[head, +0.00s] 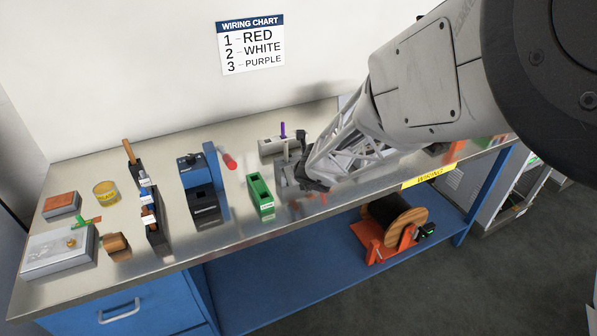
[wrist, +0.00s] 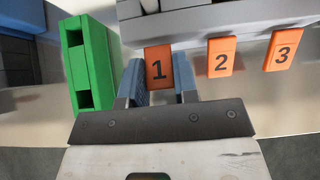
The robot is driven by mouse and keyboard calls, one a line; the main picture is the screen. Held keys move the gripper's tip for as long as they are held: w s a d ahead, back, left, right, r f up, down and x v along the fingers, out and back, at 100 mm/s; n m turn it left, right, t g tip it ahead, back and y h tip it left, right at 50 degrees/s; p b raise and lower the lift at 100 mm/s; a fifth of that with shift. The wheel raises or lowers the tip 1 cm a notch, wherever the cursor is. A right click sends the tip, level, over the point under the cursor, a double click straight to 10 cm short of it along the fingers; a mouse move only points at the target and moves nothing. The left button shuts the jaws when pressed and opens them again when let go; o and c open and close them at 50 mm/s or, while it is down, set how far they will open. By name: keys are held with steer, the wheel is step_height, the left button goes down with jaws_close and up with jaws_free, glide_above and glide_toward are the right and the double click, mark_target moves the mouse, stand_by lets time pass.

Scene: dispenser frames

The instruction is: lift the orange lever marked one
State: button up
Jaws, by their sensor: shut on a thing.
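The orange lever marked 1 (wrist: 158,68) shows in the wrist view, on the front of a grey block (wrist: 205,22). My gripper (wrist: 158,78) is shut on this lever, with one blue-grey finger on each side of it. The orange levers marked 2 (wrist: 221,57) and 3 (wrist: 284,50) sit to its right on the same block, clear of the fingers. In the head view my gripper (head: 296,178) is at the middle of the bench, and my arm hides most of the block and the levers.
A green holder (wrist: 88,65) stands just left of my gripper; the head view shows it too (head: 261,198). A blue press-like device (head: 207,185) stands further left on the bench (head: 225,236). A wiring chart (head: 251,44) hangs on the wall. A cable spool (head: 392,222) sits on the lower shelf.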

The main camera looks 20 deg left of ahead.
steer(key=shift+r, duration=0.15)
stand_by(0.8)
steer(key=o, duration=0.9)
steer(key=shift+v, duration=3.85)
steer(key=shift+w+r, duration=0.1)
steer(key=shift+r, duration=0.05)
